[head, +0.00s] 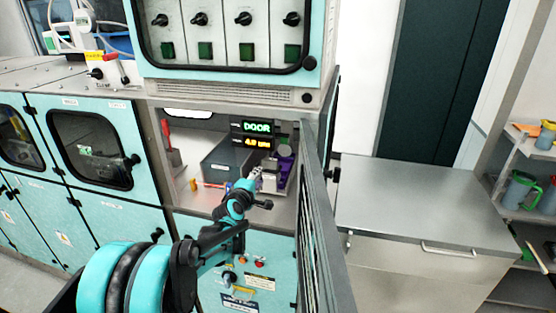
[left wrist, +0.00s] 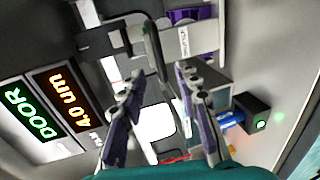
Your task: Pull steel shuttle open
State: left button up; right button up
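The steel shuttle appears to be the pale metal slide (left wrist: 185,42) with a small label, beside a purple part (left wrist: 190,15) at the top of the left wrist view. A dark upright bar (left wrist: 153,45) stands at its left. In the head view a pale metal piece (head: 270,183) shows inside the open bay, partly hidden by my gripper. My left gripper (head: 254,177) reaches into the bay. In the left wrist view its two fingers (left wrist: 158,82) are spread, with the bar just beyond their tips; I cannot tell whether they touch it. My right gripper is not in view.
The bay door (head: 322,220) stands open at the right of my arm. A display (head: 256,134) reads DOOR and 4.0 um. A grey box (head: 226,165) and a red-handled tool (head: 169,140) are in the bay. A steel counter (head: 415,205) lies to the right.

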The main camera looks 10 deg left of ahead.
aim_at(265, 170)
pick_arm(q)
jog(key=x, duration=0.7)
jog(key=shift+w+f, duration=0.15)
jog(key=shift+w, duration=0.25)
grip_shut()
